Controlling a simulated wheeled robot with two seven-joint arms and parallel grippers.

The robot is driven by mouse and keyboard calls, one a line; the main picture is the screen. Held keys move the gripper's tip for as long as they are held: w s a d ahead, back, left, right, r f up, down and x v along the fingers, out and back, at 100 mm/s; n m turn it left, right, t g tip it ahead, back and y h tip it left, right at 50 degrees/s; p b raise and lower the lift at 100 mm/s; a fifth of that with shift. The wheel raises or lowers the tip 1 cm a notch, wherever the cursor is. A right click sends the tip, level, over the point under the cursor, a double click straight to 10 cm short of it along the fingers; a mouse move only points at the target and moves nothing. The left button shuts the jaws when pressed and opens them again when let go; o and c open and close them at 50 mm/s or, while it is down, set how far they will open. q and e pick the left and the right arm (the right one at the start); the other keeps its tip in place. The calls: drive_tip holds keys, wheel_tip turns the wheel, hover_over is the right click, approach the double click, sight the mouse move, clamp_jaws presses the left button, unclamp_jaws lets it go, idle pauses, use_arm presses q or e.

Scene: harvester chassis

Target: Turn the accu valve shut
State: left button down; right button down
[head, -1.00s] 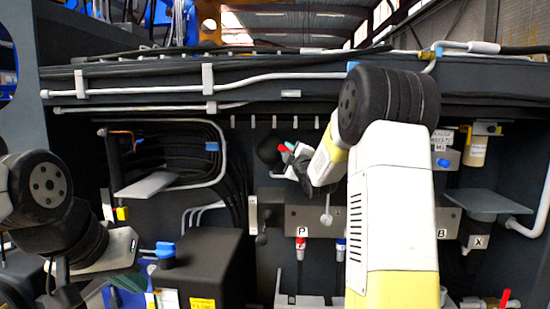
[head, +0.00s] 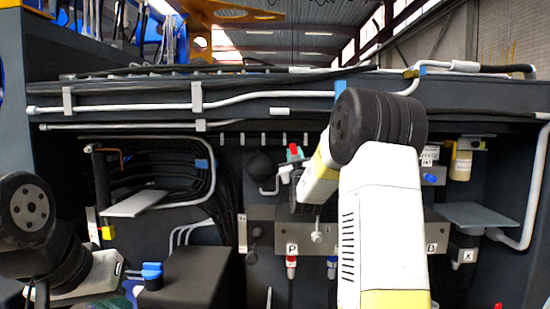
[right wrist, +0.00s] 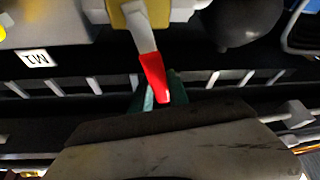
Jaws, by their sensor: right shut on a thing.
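The accu valve has a red lever handle (head: 294,152), just right of a black ball-shaped accumulator (head: 261,166) in the head view. In the right wrist view the red handle (right wrist: 154,78) points down from a pale stem below a yellow-and-white fitting, and the accumulator (right wrist: 243,20) is at upper right. My right gripper (head: 297,158) is shut on the handle; teal fingertip parts show beside it in the wrist view. Its grip is partly hidden by my own arm in the head view.
A grey manifold plate (head: 265,229) with labelled ports lies below the valve. Grey pipes and a rail (head: 230,98) run above. A small grey shelf (head: 478,215) juts out at right, another (head: 138,203) at left. A black box (head: 195,280) stands at lower left.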

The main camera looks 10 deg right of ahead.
drive_tip(key=shift+s+d+m+h, duration=0.15)
drive_tip(key=shift+d+m+h, duration=0.45)
drive_tip(key=shift+m, duration=0.45)
drive_tip(key=shift+s+d+m+h, duration=0.15)
drive_tip(key=shift+d+m+h, duration=0.4)
drive_tip(key=shift+m, duration=0.5)
drive_tip(key=shift+f, duration=0.1)
drive_tip(key=c, duration=1.3)
unclamp_jaws()
drive_tip(key=shift+o, duration=0.2)
drive_tip(key=shift+a, duration=0.1)
drive_tip(key=shift+s, duration=0.15)
drive_tip(key=v, duration=0.7)
drive_tip(key=shift+s, duration=0.25)
drive_tip(key=shift+a, duration=0.15)
